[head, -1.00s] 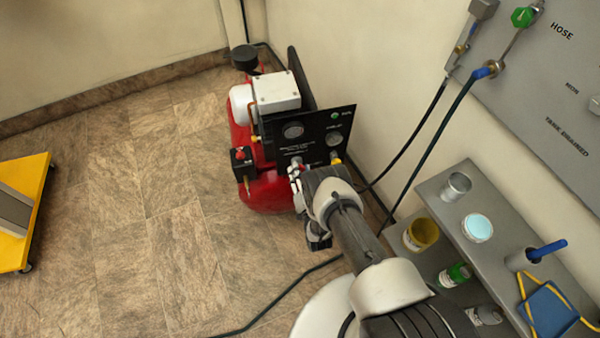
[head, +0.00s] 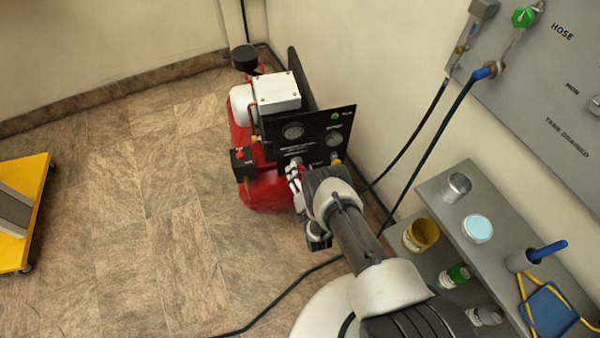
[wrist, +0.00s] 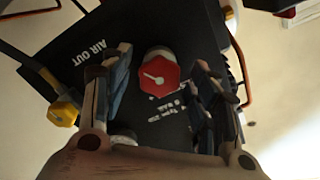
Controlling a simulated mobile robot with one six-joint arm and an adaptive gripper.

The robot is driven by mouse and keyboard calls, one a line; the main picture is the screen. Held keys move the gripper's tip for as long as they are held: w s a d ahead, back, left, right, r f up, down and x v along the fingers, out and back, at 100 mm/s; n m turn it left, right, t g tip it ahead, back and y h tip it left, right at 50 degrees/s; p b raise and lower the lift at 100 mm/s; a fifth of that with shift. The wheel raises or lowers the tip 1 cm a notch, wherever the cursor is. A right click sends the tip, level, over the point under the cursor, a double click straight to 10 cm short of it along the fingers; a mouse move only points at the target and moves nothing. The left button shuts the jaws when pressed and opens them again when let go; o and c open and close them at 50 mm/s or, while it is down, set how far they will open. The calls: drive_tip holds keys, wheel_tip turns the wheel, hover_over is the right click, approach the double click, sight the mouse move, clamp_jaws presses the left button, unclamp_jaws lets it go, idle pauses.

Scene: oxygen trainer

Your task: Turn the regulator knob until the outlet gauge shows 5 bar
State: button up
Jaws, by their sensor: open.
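The regulator knob (wrist: 158,76), a red hexagonal cap with a white pointer line, sits on the black panel (wrist: 110,45) in the wrist view. My gripper (wrist: 163,72) is open, one finger on each side of the knob, with gaps visible on both sides. How deep the knob lies between the fingers I cannot tell. In the head view my gripper (head: 295,176) is at the lower part of the compressor panel and hides the knob. The outlet gauge (head: 334,138) is the right-hand dial on the panel; its needle is too small to read.
The red compressor (head: 262,192) stands by the wall, with another gauge (head: 293,131) on its panel. A yellow fitting (wrist: 63,110) is left of my fingers. A grey shelf (head: 440,205) with cans is at the right. Floor at left is clear up to a yellow cart (head: 40,195).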

drive_tip(key=v, duration=0.7)
drive_tip(key=shift+s, duration=0.25)
drive_tip(key=shift+d, duration=0.1)
idle(0.4)
